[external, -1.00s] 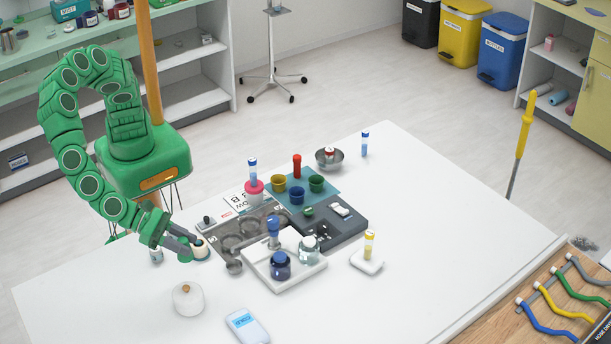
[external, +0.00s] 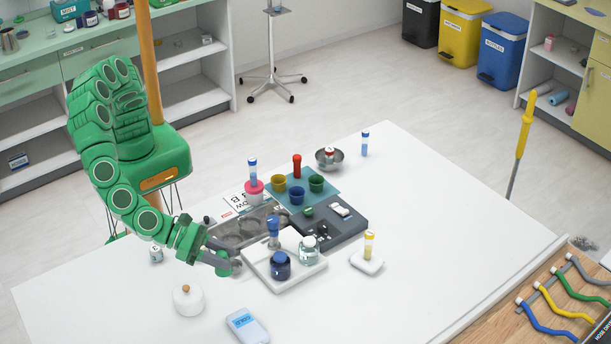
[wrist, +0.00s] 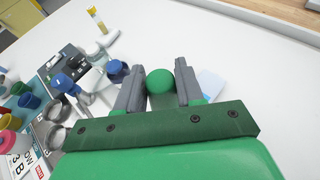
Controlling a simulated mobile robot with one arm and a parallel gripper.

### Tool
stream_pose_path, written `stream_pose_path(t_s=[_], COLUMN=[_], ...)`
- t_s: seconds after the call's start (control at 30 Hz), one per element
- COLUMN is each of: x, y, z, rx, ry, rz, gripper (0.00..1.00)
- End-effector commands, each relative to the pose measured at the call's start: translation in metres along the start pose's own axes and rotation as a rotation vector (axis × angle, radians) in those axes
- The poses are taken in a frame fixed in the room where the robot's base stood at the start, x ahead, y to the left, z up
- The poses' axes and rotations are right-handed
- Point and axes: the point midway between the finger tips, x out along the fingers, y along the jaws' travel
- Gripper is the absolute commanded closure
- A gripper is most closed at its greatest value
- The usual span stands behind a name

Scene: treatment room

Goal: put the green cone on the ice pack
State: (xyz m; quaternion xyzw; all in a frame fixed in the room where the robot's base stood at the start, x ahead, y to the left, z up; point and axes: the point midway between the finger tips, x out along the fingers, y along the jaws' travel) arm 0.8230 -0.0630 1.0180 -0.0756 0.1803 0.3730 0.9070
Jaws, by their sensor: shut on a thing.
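My gripper (wrist: 160,90) is shut on the green cone (wrist: 160,81), which shows as a rounded green shape between the two grey fingers in the wrist view. The ice pack (external: 247,327) is a pale blue and white slab lying flat at the near edge of the table, below and apart from my gripper. In the wrist view it (wrist: 211,84) is partly hidden behind the right finger.
The white tray (external: 293,281) with a dark blue jar (external: 280,266) and a clear jar (external: 309,251) stands right of my gripper. A white lidded pot (external: 188,299) stands left of the ice pack. A yellow-topped tube (external: 369,245) stands farther right. The table's right part is clear.

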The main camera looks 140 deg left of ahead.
Motion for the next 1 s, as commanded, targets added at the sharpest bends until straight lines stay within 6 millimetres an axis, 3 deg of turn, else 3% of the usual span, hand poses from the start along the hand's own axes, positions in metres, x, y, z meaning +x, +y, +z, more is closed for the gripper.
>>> stream_pose_path(t_s=[0.5, 1.0], x=[0.041, 0.079], y=[-0.04, -0.064], z=[-0.009, -0.04], rx=[-0.002, 0.001], ry=[0.001, 0.001], rz=[-0.001, 0.004], gripper=[0.91, 0.91])
